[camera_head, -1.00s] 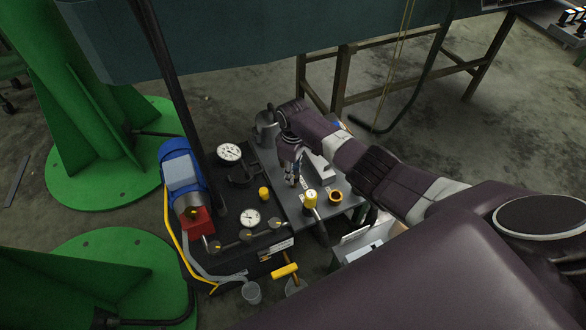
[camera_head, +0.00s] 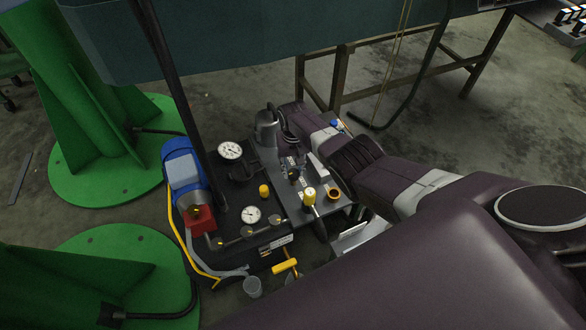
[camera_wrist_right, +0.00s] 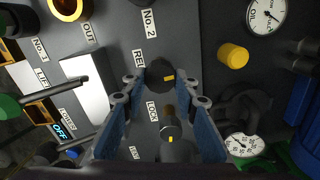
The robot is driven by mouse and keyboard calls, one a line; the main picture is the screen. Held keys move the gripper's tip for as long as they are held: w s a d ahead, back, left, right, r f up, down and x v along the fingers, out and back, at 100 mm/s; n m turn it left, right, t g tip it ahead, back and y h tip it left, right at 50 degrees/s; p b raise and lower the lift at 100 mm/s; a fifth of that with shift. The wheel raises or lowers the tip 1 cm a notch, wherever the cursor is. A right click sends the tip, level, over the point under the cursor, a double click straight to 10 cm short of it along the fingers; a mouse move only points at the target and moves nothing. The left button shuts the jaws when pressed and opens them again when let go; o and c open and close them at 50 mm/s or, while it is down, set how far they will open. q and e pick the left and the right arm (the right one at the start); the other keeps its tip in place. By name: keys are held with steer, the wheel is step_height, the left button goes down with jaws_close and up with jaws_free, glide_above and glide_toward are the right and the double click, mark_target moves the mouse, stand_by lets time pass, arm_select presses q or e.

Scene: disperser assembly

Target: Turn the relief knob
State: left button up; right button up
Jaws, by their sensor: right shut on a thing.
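The relief knob (camera_wrist_right: 160,72) is a black round knob with a yellow mark, beside a partly hidden label starting "REL" in the right wrist view. My right gripper (camera_wrist_right: 162,82) has its fingertips on either side of this knob and is shut on it. A second black knob (camera_wrist_right: 171,126) with a yellow mark, beside the "LOCK" label, lies between the blue finger pads in that view. In the head view my right gripper (camera_head: 294,168) is small and points down at the grey panel (camera_head: 273,183); the knob is hard to make out there. My left gripper is not in view.
Gauges (camera_head: 230,151) and a blue motor (camera_head: 182,165) are to the left. A dark upright pole crosses the left side.

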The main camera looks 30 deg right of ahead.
mark_target(293, 172)
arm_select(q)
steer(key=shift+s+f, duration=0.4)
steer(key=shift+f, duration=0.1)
arm_select(e)
steer(key=shift+s+a+m, duration=0.1)
steer(key=shift+m, duration=1)
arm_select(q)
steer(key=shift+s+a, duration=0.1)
arm_select(e)
steer(key=o, duration=1.2)
steer(key=shift+c, duration=0.2)
steer(key=shift+r, duration=0.9)
step_height(293, 172, up, 10)
steer(key=shift+r, duration=0.15)
